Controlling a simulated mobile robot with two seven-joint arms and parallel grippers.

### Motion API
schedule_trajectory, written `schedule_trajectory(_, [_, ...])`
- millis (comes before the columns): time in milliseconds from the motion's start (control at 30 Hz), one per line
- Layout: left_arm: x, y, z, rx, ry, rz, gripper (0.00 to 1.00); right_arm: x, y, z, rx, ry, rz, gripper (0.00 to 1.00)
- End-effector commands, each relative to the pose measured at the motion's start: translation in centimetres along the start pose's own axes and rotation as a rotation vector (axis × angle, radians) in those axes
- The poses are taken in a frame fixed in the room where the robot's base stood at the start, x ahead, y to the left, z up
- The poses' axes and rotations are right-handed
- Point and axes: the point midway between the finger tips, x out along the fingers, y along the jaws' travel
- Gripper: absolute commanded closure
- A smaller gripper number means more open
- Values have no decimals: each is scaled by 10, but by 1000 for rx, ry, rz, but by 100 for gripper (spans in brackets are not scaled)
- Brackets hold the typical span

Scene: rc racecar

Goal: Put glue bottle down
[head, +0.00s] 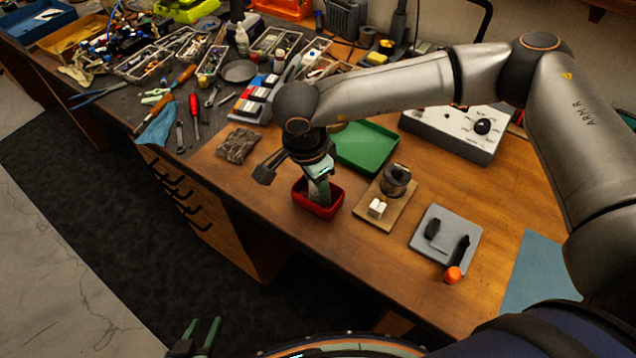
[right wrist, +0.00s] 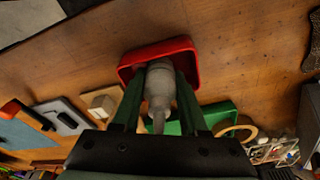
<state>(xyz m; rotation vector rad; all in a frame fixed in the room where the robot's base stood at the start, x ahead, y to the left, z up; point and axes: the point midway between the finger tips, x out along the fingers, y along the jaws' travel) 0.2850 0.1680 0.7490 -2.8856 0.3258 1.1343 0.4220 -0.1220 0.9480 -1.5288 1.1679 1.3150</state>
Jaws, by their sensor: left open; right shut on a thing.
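My right gripper (head: 319,188) is over the red tray (head: 328,208) on the wooden workbench in the head view. In the right wrist view, it is shut on a grey-white glue bottle (right wrist: 159,88), with a green finger on each side. The bottle's wide end is at the red tray (right wrist: 185,45) and its narrow nozzle points towards the wrist camera. I cannot tell whether the bottle touches the tray floor. In the head view the bottle is mostly hidden by the gripper. My left gripper (head: 205,333) is open and empty at the bottom left, away from the bench.
A green tray (head: 367,147) lies behind the red tray. A wooden board (head: 372,222) with a spool stands to its right, then a grey pad (head: 429,250) with dark tools. A brown cloth (head: 237,145) lies to the left. Clutter fills the far left bench.

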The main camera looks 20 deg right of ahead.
Motion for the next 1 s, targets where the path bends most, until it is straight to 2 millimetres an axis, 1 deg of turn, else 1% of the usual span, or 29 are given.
schedule_trajectory(233, [0,0,0,0,1,0,54,1,0,0,0,0,-2,100])
schedule_trajectory(367, [4,0,3,0,2,0,54,5,0,1,0,-1,-2,100])
schedule_trajectory(400, [4,0,3,0,2,0,54,5,0,1,0,-1,-2,56])
schedule_trajectory(500, [3,0,2,0,3,0,54,4,0,1,0,-1,-2,45])
schedule_trajectory(733, [3,0,1,0,3,0,54,4,0,1,1,-1,-2,45])
schedule_trajectory(833, [0,0,-2,0,3,0,54,0,0,0,0,0,-2,45])
schedule_trajectory(933, [1,0,-2,1,5,0,54,-8,-1,1,1,-2,-5,45])
schedule_trajectory(1000, [2,0,0,0,5,0,54,-20,-2,1,1,-1,-6,45])
